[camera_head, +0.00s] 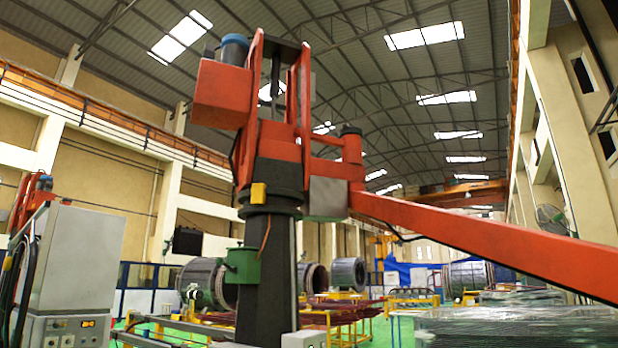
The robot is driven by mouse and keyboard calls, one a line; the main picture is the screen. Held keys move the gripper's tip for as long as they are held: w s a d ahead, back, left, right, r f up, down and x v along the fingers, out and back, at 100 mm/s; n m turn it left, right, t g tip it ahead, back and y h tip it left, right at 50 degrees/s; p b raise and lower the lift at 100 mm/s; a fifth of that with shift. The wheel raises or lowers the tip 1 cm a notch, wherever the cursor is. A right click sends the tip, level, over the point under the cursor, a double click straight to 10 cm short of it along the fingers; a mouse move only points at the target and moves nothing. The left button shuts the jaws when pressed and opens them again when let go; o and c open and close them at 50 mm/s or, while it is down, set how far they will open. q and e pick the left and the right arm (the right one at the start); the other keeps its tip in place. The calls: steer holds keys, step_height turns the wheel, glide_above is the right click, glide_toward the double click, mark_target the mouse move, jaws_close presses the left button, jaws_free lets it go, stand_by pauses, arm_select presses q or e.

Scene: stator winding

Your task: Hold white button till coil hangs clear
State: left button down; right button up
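A red jib crane (270,130) stands in the middle on a dark column (268,270). Its long red boom (480,232) slopes down to the right and leaves the picture at the right edge. The boom's end, any hook and any hanging coil are out of view. I cannot make out a white button. A pale box (303,340) shows at the bottom edge by the column, mostly cut off. Neither of my grippers is in view.
Large cylindrical stators (348,274) rest on stands behind the column. Green floor shows between stands.

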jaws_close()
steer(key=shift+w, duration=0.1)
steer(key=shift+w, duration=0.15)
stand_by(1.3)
